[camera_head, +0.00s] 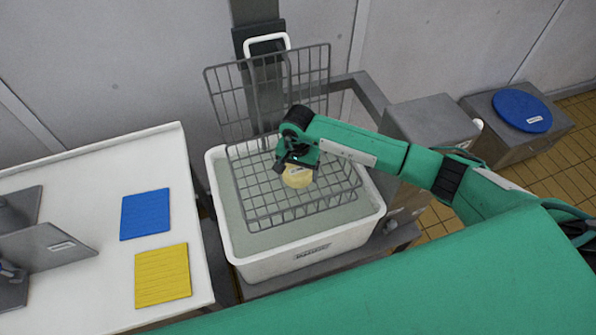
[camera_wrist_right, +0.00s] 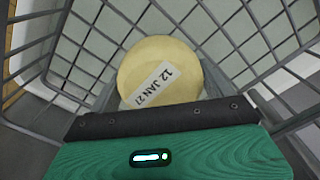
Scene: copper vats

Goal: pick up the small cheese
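The small cheese (camera_head: 298,177) is a pale yellow round inside the wire basket (camera_head: 262,210). In the right wrist view, grey finger shapes seem to flank the cheese. I cannot tell whether they press on it.
The basket hangs in a white vat (camera_head: 300,262) of pale liquid. Its wire walls surround my right gripper closely. On the left is a white table (camera_head: 95,165) with a blue mat (camera_head: 145,214) and a yellow mat (camera_head: 162,275). A blue disc (camera_head: 522,110) lies on a metal box at right.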

